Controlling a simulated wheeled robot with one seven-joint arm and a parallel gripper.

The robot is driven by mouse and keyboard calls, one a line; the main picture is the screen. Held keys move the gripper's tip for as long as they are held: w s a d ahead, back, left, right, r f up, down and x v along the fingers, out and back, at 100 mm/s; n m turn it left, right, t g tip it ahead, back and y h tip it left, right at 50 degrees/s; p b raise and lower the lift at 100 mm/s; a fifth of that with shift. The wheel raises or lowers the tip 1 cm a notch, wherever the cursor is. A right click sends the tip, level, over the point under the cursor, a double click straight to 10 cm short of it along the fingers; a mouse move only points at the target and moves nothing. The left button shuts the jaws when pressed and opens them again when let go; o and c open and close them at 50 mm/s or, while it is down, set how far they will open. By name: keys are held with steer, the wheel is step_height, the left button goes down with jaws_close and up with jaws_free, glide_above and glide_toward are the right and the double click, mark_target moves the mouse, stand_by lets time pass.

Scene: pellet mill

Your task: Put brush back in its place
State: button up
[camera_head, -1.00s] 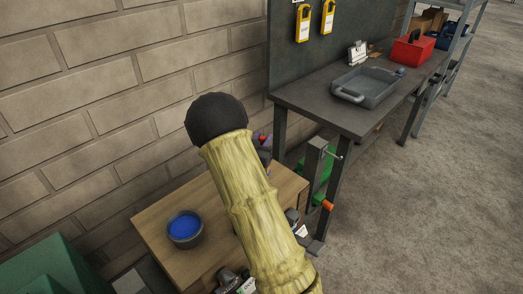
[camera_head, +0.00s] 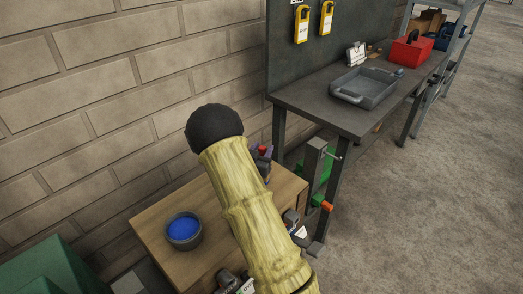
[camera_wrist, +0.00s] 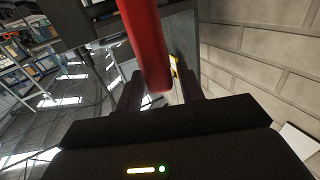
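A red round handle (camera_wrist: 147,45), which I take to be the brush, runs from the top of the wrist view down between the two dark fingers of my gripper (camera_wrist: 160,88). My gripper appears shut on it. The brush's far end is out of the wrist view. In the head view, a small red part (camera_head: 264,150) shows just past my arm, above the back of a wooden table. My arm hides most of my gripper and of the brush there.
A bowl with blue content (camera_head: 184,232) stands on the wooden table (camera_head: 155,215), against a brick wall. A dark workbench (camera_head: 310,108) to the right bears a grey tray (camera_head: 366,88) and a red box (camera_head: 411,50). Yellow tags (camera_head: 302,24) hang on the panel. Floor at right is clear.

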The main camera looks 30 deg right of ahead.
steer(key=shift+o, duration=0.5)
steer(key=shift+r, duration=0.2)
steer(key=v, duration=1.2)
steer(key=shift+b, duration=0.4)
